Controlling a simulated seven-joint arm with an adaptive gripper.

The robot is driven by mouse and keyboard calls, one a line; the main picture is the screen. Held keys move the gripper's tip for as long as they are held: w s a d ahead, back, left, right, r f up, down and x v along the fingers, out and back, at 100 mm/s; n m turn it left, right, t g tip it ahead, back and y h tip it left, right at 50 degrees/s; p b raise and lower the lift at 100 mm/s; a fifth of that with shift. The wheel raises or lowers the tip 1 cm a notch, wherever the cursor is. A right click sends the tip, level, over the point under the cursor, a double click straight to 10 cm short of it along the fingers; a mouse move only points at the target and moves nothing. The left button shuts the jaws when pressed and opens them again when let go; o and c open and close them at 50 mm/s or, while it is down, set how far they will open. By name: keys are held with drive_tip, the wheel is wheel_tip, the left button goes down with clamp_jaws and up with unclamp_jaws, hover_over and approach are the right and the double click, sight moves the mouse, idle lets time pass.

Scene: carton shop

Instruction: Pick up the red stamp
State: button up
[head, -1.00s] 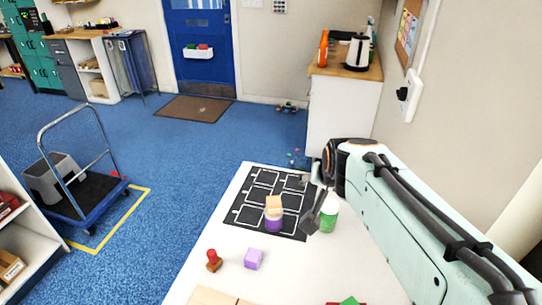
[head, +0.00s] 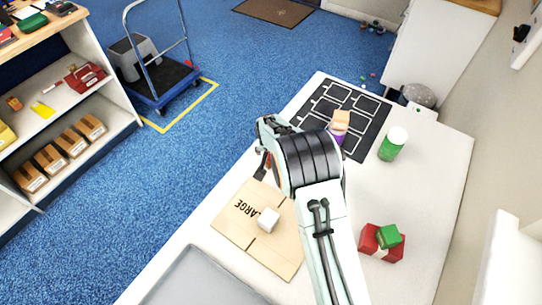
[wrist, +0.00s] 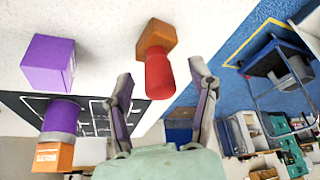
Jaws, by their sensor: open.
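The red stamp (wrist: 158,72) shows in the wrist view, with a red handle and an orange-brown wooden base on the white table. My gripper (wrist: 160,76) is open, with one finger on each side of the handle's line. The handle end shows in the gap between the fingertips, and I see no finger closed on it. In the head view my gripper (head: 262,170) is low over the table's left part, and my arm hides most of the stamp's surroundings.
A purple cube (wrist: 48,63) lies beside the stamp. A purple jar (head: 337,137) with a wooden block (head: 341,119) on it stands on the black grid mat (head: 368,112).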

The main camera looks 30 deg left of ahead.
drive_tip(key=shift+w+f, duration=0.1)
drive_tip(key=shift+f, duration=0.15)
clamp_jaws()
drive_tip(key=shift+r, duration=0.1)
